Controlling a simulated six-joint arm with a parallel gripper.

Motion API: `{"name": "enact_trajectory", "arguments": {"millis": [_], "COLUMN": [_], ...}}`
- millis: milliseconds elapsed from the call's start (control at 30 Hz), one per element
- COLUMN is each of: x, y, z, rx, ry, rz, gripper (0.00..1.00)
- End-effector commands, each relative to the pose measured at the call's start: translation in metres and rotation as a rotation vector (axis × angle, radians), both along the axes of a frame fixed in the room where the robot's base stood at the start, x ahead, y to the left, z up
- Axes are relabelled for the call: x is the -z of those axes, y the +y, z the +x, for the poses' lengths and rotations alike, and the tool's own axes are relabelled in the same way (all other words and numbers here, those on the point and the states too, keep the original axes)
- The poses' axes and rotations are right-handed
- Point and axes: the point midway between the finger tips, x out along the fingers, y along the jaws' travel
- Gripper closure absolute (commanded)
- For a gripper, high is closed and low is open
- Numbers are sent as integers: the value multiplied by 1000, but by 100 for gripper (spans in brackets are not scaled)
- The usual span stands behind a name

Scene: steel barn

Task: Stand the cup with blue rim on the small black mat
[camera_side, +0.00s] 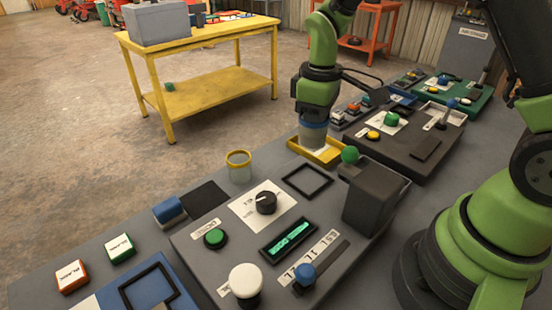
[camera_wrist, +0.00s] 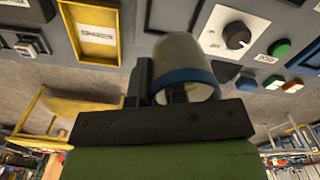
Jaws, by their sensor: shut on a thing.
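The cup with the blue rim (camera_side: 313,136) is pale and see-through, upright, with its rim towards my gripper (camera_side: 315,121). My gripper is shut on it at the rim. In the side view the cup shows in front of the yellow tray; I cannot tell whether its base touches anything. In the wrist view the cup (camera_wrist: 182,55) is close to my gripper (camera_wrist: 162,88), with one dark finger beside its wall. The small black mat (camera_side: 206,196) lies flat and bare on the grey bench, left of the cup in the side view.
A yellow-rimmed cup (camera_side: 239,168) stands between my gripper and the mat. A blue block (camera_side: 169,211) lies beside the mat. The yellow tray (camera_side: 327,158) is by my gripper. A panel with a dial (camera_side: 266,203), buttons and a dark box (camera_side: 374,200) lies in front.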

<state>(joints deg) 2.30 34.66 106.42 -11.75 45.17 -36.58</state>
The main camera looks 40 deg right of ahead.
Motion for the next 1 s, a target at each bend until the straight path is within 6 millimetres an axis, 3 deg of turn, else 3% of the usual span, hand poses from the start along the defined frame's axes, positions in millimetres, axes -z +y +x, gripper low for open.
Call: {"name": "enact_trajectory", "arguments": {"millis": [167, 367, 500, 700, 1000], "x": [-4, 1, 7, 17, 27], "y": [3, 28, 61, 116, 175], "z": [4, 36, 66, 94, 105], "rx": [28, 272, 565, 1004, 1475], "ry": [1, -4, -7, -10, -10], "rz": [0, -1, -2, 4, 21], "gripper": [100, 100, 100, 100, 100]}}
